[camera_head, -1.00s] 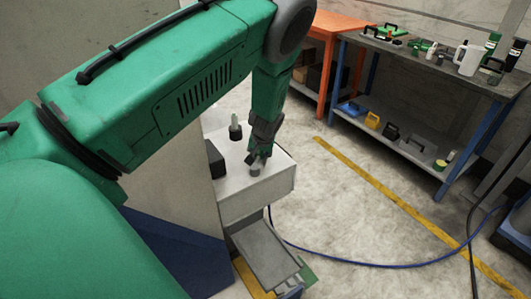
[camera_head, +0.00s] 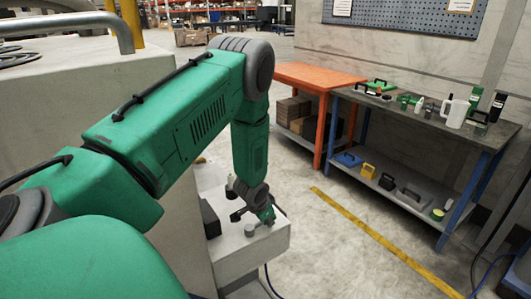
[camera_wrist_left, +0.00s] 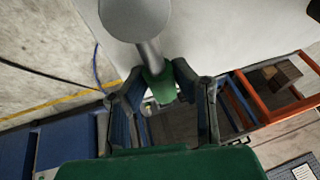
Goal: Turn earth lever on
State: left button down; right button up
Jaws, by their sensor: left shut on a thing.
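The earth lever shows in the left wrist view as a grey round hub (camera_wrist_left: 135,17) with a grey shaft and a green end (camera_wrist_left: 160,86). My left gripper (camera_wrist_left: 162,80) is shut on the green end, one finger on each side. In the head view my left gripper (camera_head: 267,217) is low over the white box (camera_head: 262,252), just right of the small grey hub (camera_head: 249,230). The lever's green end is hard to tell from my green arm there. My right gripper is not in view.
A black block (camera_head: 210,219) and a small dark knob (camera_head: 230,187) are on the box, left of the gripper. An orange table (camera_head: 318,75) and a workbench (camera_head: 400,112) with tools stand at the back right. The floor between is clear.

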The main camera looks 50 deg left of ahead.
pick_arm(q)
jog(key=shift+d+r+m, duration=0.1)
jog(key=shift+m, duration=0.4)
jog(key=c, duration=1.3)
grip_release()
jog(key=shift+s, duration=0.1)
jog(key=shift+s+d, duration=0.1)
jog(key=shift+d, duration=0.1)
jog(key=shift+r, duration=0.1)
jog(key=v, duration=1.2)
jog(key=shift+a, duration=0.2)
